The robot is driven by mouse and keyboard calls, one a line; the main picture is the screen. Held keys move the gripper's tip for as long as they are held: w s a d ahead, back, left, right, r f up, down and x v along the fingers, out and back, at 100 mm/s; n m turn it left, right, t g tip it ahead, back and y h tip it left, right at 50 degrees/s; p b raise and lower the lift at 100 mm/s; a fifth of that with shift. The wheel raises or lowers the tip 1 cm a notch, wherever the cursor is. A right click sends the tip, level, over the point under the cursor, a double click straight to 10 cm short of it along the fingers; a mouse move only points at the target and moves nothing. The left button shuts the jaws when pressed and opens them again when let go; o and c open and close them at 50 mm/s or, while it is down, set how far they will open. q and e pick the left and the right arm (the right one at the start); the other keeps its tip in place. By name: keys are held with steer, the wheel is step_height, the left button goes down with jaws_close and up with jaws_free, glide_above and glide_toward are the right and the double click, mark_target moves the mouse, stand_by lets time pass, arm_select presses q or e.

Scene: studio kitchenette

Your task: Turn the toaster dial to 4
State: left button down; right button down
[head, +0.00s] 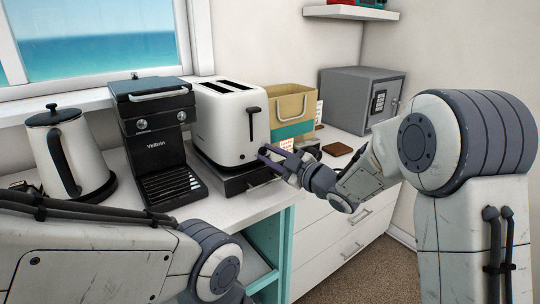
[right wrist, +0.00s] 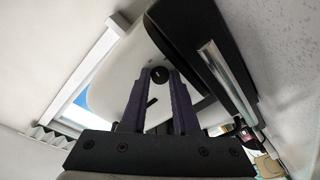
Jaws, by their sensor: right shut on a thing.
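I cannot read any dial setting. My left arm shows at lower left, but its gripper is out of view.
A tan and teal bin (head: 291,105) and a grey safe (head: 360,98) stand to the right.

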steer(key=m, duration=0.4)
steer(key=shift+a+f+m+t, duration=0.1)
steer(key=shift+m+t, duration=0.2)
steer(key=shift+m, duration=0.1)
steer(key=shift+s+f+m+t+p, duration=0.1)
steer(key=shift+m+t+p, duration=0.25)
steer(key=shift+m, duration=2.05)
steer(key=c, duration=0.7)
jaws_free()
steer(key=shift+o, duration=0.2)
steer(key=r+v, duration=0.1)
steer(key=v, duration=0.9)
steer(key=shift+f+b, duration=0.35)
steer(key=shift+f, duration=0.2)
steer(key=shift+s, duration=0.2)
